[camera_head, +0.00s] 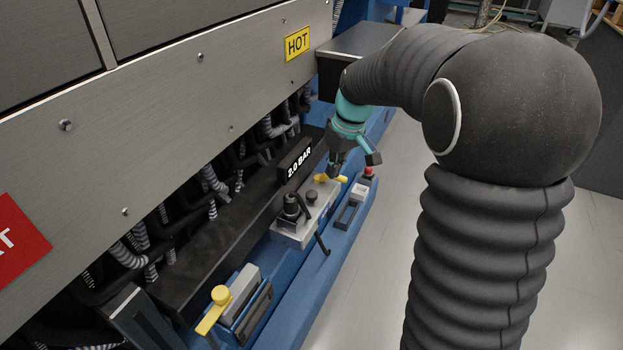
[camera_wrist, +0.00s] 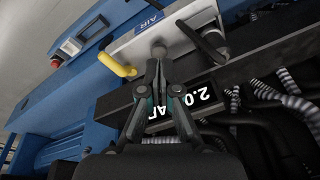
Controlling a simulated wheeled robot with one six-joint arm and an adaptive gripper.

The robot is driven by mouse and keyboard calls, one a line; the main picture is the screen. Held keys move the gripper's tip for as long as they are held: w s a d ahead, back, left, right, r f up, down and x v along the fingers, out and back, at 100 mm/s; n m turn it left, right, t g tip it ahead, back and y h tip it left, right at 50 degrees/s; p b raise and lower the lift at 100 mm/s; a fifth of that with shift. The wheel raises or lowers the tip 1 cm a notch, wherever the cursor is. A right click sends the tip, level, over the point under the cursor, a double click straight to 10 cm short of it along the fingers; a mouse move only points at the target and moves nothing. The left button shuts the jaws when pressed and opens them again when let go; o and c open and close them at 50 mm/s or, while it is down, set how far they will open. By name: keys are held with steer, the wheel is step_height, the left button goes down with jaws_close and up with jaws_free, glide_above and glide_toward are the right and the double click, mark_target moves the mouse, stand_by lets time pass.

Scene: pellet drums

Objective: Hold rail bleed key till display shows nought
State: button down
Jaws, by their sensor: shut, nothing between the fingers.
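The display (camera_head: 300,163) on the black rail reads 2.0 BAR; it shows upside down and partly hidden by my fingers in the wrist view (camera_wrist: 196,98). A pale metal block (camera_wrist: 128,43) labelled AIR carries a small round knob (camera_wrist: 158,50), perhaps the bleed key; no readable label marks it as such. The likely same knob (camera_head: 312,197) looks dark in the head view. My gripper (camera_head: 334,172) is shut and empty, pointing down above the block. In the wrist view, its fingertips (camera_wrist: 158,65) appear just short of the knob; contact cannot be told.
A yellow lever (camera_wrist: 116,65) and a black handle (camera_wrist: 203,42) flank the knob. A red button (camera_wrist: 57,61) sits farther along the blue frame. Striped hoses (camera_head: 213,180) crowd behind the rail, under a panel with a HOT sign (camera_head: 297,43). Another yellow lever (camera_head: 213,310) is nearer.

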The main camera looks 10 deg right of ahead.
mark_target(311, 193)
steer(key=shift+w+a+r+n+t+y, duration=0.15)
steer(key=shift+w+a+r+n, duration=0.1)
steer(key=shift+w+r+n, duration=0.55)
steer(key=shift+w+a+r+n+t+y, duration=0.1)
steer(key=shift+w+a+r+n, duration=0.15)
steer(key=shift+w+n, duration=0.55)
steer(key=shift+w+a+r+n+t+y, duration=0.15)
steer(key=shift+w+r+n, duration=0.35)
steer(key=shift+n, duration=0.7)
steer(key=shift+s+r, duration=0.1)
steer(key=x, duration=0.8)
steer(key=s+x, duration=0.1)
steer(key=x, duration=0.3)
steer(key=shift+w+d+f, duration=0.1)
steer(key=shift+d+f, duration=0.1)
steer(key=shift+f, duration=0.9)
